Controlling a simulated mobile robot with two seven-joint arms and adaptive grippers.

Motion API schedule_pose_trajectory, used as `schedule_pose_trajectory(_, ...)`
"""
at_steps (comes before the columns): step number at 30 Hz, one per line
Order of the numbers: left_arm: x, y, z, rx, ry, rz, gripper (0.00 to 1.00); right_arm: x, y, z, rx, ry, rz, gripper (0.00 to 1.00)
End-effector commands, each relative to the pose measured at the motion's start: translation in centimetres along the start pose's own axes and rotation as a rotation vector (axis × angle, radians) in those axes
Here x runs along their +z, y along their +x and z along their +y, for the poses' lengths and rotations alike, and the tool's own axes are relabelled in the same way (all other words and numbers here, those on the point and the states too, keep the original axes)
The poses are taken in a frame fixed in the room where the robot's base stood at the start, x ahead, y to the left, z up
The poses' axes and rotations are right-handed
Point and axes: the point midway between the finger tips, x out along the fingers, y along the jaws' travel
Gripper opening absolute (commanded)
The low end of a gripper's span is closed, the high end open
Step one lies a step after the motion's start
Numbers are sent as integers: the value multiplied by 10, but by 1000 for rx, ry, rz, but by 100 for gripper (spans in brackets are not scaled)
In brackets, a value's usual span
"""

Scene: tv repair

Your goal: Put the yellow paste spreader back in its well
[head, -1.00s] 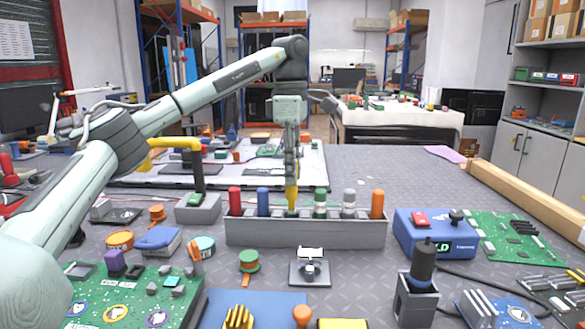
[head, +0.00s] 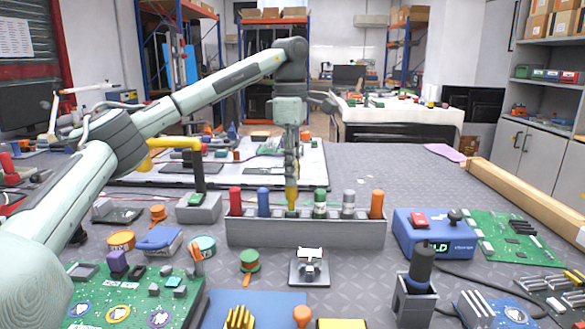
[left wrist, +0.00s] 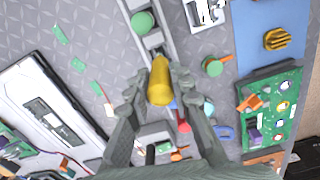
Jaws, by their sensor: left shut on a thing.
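The yellow paste spreader (head: 291,197) is upright in my left gripper (head: 291,180), over the middle of the grey tool rack (head: 306,233). It stands in line with the other handles, between the blue handle (head: 263,202) and the green one (head: 320,203). In the left wrist view, the yellow spreader (left wrist: 160,82) lies between the two fingers of my left gripper (left wrist: 161,96). Its lower end is hidden, so I cannot tell how deep it sits in its well. My right gripper is not in view.
Red (head: 235,201), grey (head: 349,204) and orange (head: 377,204) handles also stand in the rack. A blue soldering station (head: 434,236) is to its right. A grey box with a yellow post (head: 198,209) is on the left. The bench in front is crowded.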

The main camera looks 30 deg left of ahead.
Motion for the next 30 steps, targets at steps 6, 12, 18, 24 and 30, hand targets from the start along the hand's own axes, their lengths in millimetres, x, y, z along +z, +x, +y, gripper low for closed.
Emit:
schedule_pose_trajectory(6,0,0,0,0,0,0,0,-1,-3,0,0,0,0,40)
schedule_pose_trajectory(12,0,0,0,1,0,0,0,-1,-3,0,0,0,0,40)
schedule_pose_trajectory(18,0,2,0,1,0,0,0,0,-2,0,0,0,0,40)
schedule_pose_trajectory(24,0,8,0,1,0,-1,0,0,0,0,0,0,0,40)
schedule_pose_trajectory(30,0,14,0,0,-1,-1,0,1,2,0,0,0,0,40)
